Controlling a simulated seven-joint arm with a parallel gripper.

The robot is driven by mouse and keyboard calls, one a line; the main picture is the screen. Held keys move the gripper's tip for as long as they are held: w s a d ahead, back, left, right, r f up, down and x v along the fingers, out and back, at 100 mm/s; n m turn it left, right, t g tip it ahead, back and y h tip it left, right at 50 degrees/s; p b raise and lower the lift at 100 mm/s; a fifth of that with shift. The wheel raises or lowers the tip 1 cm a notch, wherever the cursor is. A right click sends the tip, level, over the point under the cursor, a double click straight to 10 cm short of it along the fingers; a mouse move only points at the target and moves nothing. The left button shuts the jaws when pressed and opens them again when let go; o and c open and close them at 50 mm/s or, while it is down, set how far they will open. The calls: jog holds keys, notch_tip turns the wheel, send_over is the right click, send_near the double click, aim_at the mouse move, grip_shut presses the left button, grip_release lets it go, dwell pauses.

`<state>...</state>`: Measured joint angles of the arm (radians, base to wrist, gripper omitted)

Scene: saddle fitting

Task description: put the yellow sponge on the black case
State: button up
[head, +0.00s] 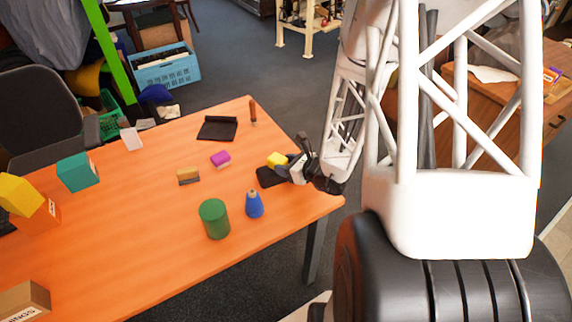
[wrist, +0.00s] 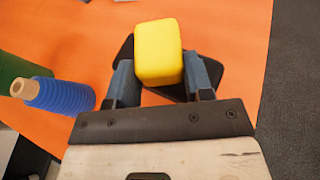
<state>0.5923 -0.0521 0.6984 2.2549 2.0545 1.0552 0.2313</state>
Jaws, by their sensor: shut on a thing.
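The yellow sponge (head: 277,159) is a small block near the right end of the orange table; it also shows in the wrist view (wrist: 158,50). My gripper (wrist: 160,70) is shut on it, with one dark finger on each side. The black case (head: 268,177) lies flat on the table below the sponge. In the wrist view the case (wrist: 214,70) shows on both sides of the sponge and is partly hidden by it and the fingers. I cannot tell whether the sponge touches the case.
A purple block (head: 221,159), a brown-and-yellow block (head: 188,176) and a black tray-like object (head: 217,128) lie farther off. The table's right edge is close.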

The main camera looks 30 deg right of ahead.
jog(key=shift+f, duration=0.1)
jog(key=o, duration=0.9)
jog(key=shift+v, duration=6.05)
jog(key=shift+w, duration=0.1)
jog(key=shift+a+r, duration=0.15)
jog(key=shift+r, duration=0.1)
